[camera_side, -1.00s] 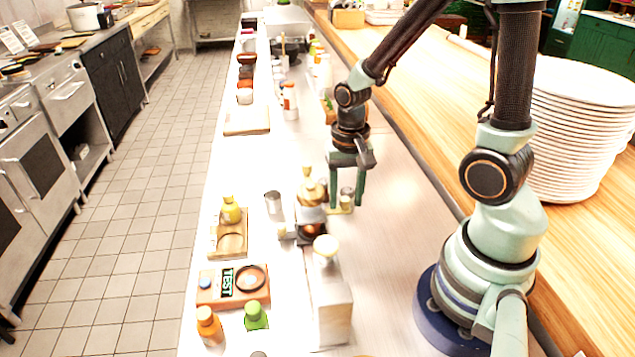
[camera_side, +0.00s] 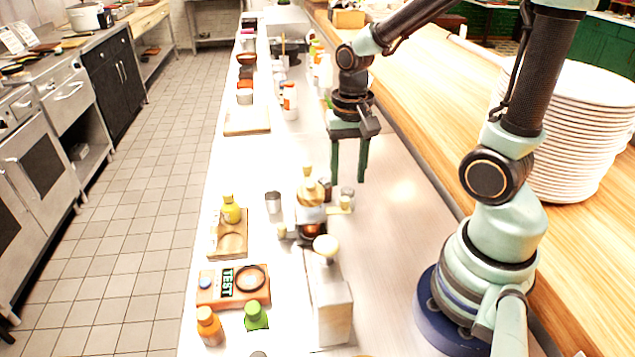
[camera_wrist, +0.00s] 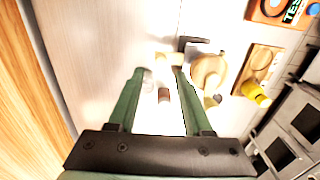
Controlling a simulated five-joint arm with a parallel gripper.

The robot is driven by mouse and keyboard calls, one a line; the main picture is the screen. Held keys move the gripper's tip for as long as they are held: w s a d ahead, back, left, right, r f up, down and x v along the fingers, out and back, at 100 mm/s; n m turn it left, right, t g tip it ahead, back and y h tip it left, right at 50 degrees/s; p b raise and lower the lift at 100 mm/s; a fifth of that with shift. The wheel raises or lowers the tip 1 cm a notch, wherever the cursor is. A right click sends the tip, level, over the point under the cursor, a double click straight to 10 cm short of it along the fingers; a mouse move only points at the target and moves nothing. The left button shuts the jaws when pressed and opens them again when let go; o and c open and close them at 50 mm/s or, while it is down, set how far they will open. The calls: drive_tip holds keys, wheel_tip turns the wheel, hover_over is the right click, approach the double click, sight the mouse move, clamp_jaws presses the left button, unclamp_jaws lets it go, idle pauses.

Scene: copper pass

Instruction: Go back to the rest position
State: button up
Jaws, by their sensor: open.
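My gripper (camera_side: 348,178) hangs in the air above the steel counter with its two green fingers pointing down, spread apart and with nothing between them. Below and left of it in the side view stands a brass-topped device (camera_side: 310,205) with small cream knobs. In the wrist view my gripper (camera_wrist: 158,75) is also open, and the brass device (camera_wrist: 208,70) lies just beyond the right finger. A small dark-sided jar (camera_wrist: 163,95) shows on the counter below, between the fingers.
An orange test box (camera_side: 233,287), two bottles and a wooden board (camera_side: 229,240) with a yellow bottle stand at the left. A tall metal box (camera_side: 330,305) is in front. A plate stack (camera_side: 570,130) stands on the wooden ledge at right. The counter right of the device is clear.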

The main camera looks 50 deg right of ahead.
drive_tip(key=a+r+n+t, duration=0.2)
drive_tip(key=r+n, duration=0.2)
drive_tip(key=r, duration=0.1)
drive_tip(key=a+r+n+t, duration=0.2)
drive_tip(key=r+n+t, duration=0.1)
drive_tip(key=r+n, duration=0.2)
drive_tip(key=shift+w+a+r+t, duration=0.3)
drive_tip(key=shift+w+a+r, duration=0.05)
drive_tip(key=shift+r, duration=0.35)
drive_tip(key=shift+o, duration=0.2)
drive_tip(key=shift+w+f, duration=0.1)
